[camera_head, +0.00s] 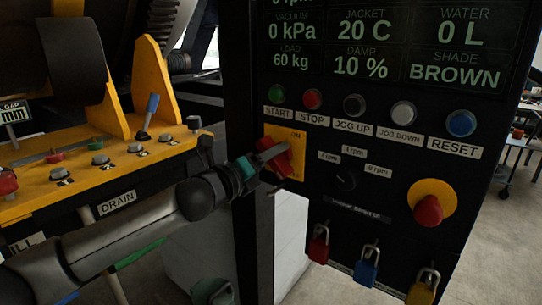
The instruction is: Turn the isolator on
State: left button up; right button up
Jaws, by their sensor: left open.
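The isolator is a red rotary handle (283,164) on a yellow plate (298,150) on the black control panel, below the START and STOP buttons. "ON" is printed at the plate's upper right. My left gripper (273,154) comes in from the left and is open at the handle, with a grey finger across its front. Red shows above and below that finger. The finger and wrist hide part of the handle, so I cannot tell its exact angle or whether both fingers touch it. My right gripper is not in view.
Above are START, STOP, jog and RESET buttons (461,123) and a display (390,45). To the right are a speed knob (345,179) and a red emergency stop (428,209). Padlocks (366,266) hang below. A yellow valve bench (100,165) stands left.

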pick_arm(q)
grip_shut()
dwell(0.3)
dwell(0.4)
jog(key=n+p, duration=0.3)
jog(key=n, duration=0.1)
jog(key=shift+p, duration=0.4)
jog(key=n+p, duration=0.4)
jog(key=n, duration=0.1)
jog(key=shift+f, duration=0.15)
jog(key=n+p, duration=0.1)
jog(key=n, duration=0.1)
jog(key=n+p, duration=0.1)
jog(key=n, duration=0.1)
jog(key=shift+f+n+p, duration=0.2)
jog(key=shift+n+p, duration=0.1)
jog(key=shift+n, duration=0.1)
jog(key=shift+f+n+p, duration=0.15)
jog(key=shift+n+p, duration=0.65)
jog(key=shift+n, duration=1.3)
